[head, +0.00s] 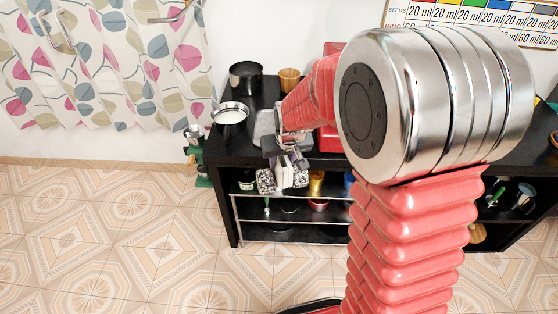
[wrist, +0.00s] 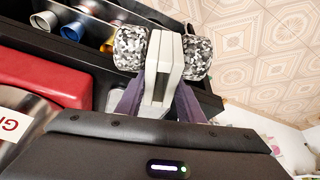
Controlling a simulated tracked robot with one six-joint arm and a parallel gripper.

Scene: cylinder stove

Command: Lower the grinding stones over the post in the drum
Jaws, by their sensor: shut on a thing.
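The grinding stones (head: 266,182) are two black-and-white speckled rollers on either side of a pale grey holder. They also show in the wrist view (wrist: 130,47), one each side of the holder (wrist: 166,62). My gripper (head: 287,160) has its purple fingers (wrist: 157,105) shut on the holder. The stones hang in front of the black counter's front edge, above the floor. At the left of the wrist view is a red body (wrist: 50,78) beside a shiny metal curved part (wrist: 25,115) with a white label; I cannot tell if this is the drum. No post shows.
The black counter (head: 222,148) carries a dark pot (head: 246,77), a pan of white liquid (head: 230,115) and a wooden cup (head: 289,79). Shelves below hold cups and dishes. A green device (head: 197,155) stands left. The tiled floor (head: 110,235) in front is clear.

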